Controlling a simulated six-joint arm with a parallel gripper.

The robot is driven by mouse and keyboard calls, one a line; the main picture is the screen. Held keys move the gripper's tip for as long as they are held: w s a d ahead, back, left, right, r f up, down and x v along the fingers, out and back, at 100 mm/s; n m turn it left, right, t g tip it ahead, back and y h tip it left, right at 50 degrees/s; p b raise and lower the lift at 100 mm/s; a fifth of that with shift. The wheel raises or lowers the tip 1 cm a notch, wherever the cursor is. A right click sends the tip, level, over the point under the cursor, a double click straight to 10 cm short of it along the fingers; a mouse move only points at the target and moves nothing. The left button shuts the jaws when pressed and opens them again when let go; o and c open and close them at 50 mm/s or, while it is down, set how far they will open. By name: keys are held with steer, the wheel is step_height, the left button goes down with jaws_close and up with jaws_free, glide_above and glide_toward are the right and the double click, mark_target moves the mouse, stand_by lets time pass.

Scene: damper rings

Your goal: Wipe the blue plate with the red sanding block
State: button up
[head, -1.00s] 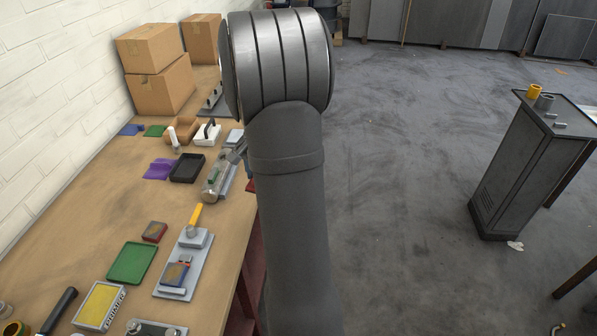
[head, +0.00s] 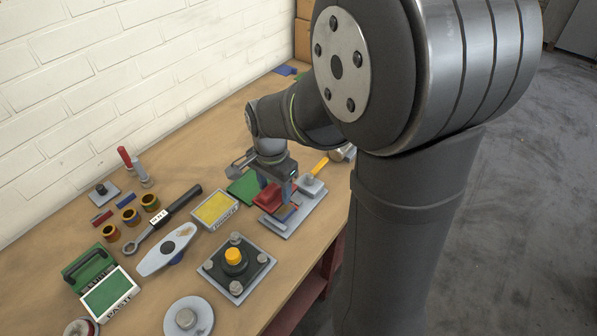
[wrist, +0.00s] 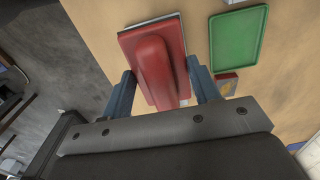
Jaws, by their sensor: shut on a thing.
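My gripper (head: 284,188) is shut on the red sanding block (head: 267,197), low over the grey fixture board (head: 306,212). In the wrist view the block (wrist: 152,62) has a raised red grip, with the blue fingers of my gripper (wrist: 158,78) on either side of it. The blue plate (head: 287,214) is a small piece on the fixture board, close beside or under the block and partly covered. In the wrist view the block hides it. I cannot tell whether the block touches the plate.
A green tray (head: 242,187) lies beside the block, and a yellow pad (head: 215,210) lies further left. A yellow handle (head: 320,165) rises at the board's far end. A dark fixture with a yellow knob (head: 233,257) stands in front. The table's right edge is close.

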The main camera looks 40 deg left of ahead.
mark_target(284, 206)
steer(key=shift+s+a+f, duration=0.1)
steer(key=shift+s, duration=0.5)
steer(key=shift+f, duration=2.95)
step_height(284, 206, down, 2)
steer(key=shift+f, duration=0.15)
steer(key=shift+w, duration=1.25)
steer(key=shift+c, duration=0.4)
steer(key=shift+w+r, duration=0.2)
steer(key=shift+w, duration=0.15)
steer(key=shift+w+f, duration=0.15)
steer(key=shift+w, duration=1.35)
steer(key=shift+s, duration=3.1)
steer(key=shift+r, duration=4.15)
